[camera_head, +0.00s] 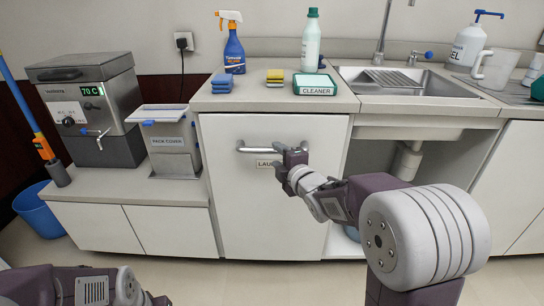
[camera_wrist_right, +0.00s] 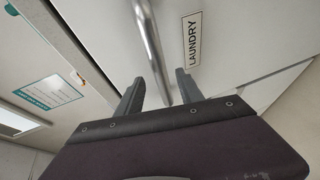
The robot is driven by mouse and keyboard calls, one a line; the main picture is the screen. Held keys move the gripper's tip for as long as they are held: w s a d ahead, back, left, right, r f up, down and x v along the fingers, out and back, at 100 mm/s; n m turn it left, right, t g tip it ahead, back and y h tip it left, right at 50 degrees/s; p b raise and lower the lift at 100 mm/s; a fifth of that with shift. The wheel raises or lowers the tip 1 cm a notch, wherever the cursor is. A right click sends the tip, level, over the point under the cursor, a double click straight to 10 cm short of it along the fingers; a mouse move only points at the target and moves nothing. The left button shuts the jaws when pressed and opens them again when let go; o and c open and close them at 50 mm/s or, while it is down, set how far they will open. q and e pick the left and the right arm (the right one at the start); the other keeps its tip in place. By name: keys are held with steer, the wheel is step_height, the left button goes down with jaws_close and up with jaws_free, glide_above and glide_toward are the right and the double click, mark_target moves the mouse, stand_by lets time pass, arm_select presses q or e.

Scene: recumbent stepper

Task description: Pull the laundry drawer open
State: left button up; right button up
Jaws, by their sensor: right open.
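The laundry drawer (camera_head: 270,205) is a tall white front under the counter, flush with the cabinet. Its horizontal metal bar handle (camera_head: 256,150) sits near the top, with a partly covered "LAUNDRY" label below it. My right gripper (camera_head: 291,152) is at the right end of the handle in the head view. In the right wrist view the handle (camera_wrist_right: 152,45) runs down between the two open fingers of the right gripper (camera_wrist_right: 160,92), and the label (camera_wrist_right: 192,38) lies beside it. Of my left arm only a part shows at the bottom left; its fingers are out of sight.
A sink (camera_head: 405,82) is right, over an open space with a drain pipe. A lower cabinet (camera_head: 130,229) stands left. Floor shows in front of the drawer.

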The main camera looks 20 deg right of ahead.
mark_target(274, 153)
steer(key=b+x, duration=0.1)
steer(key=x, duration=0.4)
jaws_close()
steer(key=shift+f, duration=0.1)
stand_by(1.2)
